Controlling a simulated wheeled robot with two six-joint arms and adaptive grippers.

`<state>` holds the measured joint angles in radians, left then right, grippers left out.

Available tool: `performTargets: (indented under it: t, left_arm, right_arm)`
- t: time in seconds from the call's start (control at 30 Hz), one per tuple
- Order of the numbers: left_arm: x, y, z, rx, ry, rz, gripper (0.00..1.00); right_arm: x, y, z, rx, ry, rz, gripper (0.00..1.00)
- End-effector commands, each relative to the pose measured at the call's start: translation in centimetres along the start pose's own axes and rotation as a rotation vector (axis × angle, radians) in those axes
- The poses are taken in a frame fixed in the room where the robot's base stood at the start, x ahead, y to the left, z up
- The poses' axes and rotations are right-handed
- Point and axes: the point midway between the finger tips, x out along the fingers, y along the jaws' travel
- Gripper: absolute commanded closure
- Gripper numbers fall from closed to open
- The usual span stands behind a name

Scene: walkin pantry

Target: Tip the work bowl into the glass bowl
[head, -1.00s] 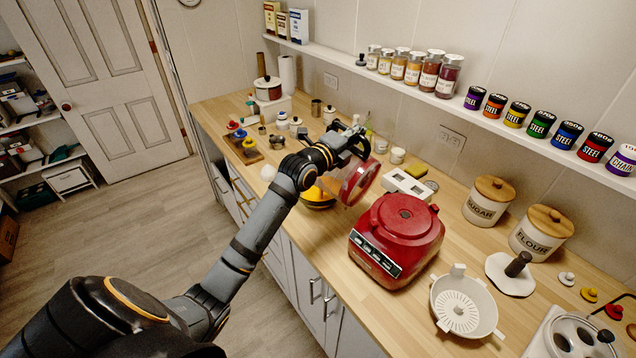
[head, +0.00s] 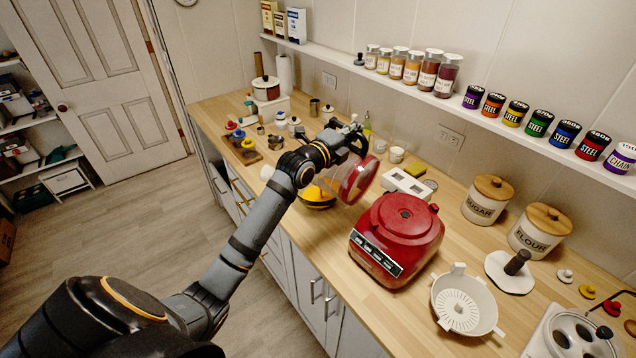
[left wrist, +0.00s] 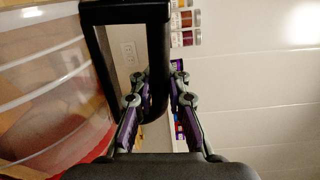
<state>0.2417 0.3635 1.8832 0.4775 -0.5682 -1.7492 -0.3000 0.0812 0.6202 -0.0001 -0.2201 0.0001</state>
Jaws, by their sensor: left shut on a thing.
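The work bowl (head: 358,180) is a clear vessel with red parts, tipped well over on its side above the counter in the head view. My left gripper (head: 352,138) is shut on its black handle (left wrist: 126,12). In the left wrist view, the clear ribbed wall of the work bowl (left wrist: 48,85) fills the left side, and the fingers (left wrist: 157,85) close around the handle. A bowl with orange-yellow contents (head: 317,200) sits just left of and below the work bowl, partly hidden by my arm; I take it for the glass bowl. My right gripper is out of view.
A red processor base (head: 398,238) stands close to the right of the work bowl. A white slotted block (head: 406,186) lies behind it, and a white strainer (head: 466,302) lies to the right. A wooden tray with knobbed weights (head: 243,150) is farther left.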

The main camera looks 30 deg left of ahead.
Motion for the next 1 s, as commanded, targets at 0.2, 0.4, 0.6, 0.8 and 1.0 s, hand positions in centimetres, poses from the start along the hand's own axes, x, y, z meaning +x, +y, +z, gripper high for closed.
performTargets:
  t: [0.2, 0.4, 0.6, 0.8, 1.0]
  left_arm:
    - [0.05, -0.37, 0.07, -0.009, -0.001, -0.005, 1.0]
    - [0.11, -0.5, 0.2, -0.024, -0.001, -0.005, 1.0]
    - [0.16, -0.58, 0.28, -0.037, -0.001, -0.005, 1.0]
    - [0.21, -0.68, 0.32, -0.047, -0.002, -0.004, 1.0]
    - [0.24, -0.73, 0.38, -0.054, -0.002, -0.004, 1.0]
  right_arm:
    - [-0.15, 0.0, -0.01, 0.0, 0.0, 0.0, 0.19]
    - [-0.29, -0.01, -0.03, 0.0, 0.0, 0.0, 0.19]
    - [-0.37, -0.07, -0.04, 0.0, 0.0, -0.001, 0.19]
    - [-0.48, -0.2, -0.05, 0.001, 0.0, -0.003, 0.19]
    - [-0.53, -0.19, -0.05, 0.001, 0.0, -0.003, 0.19]
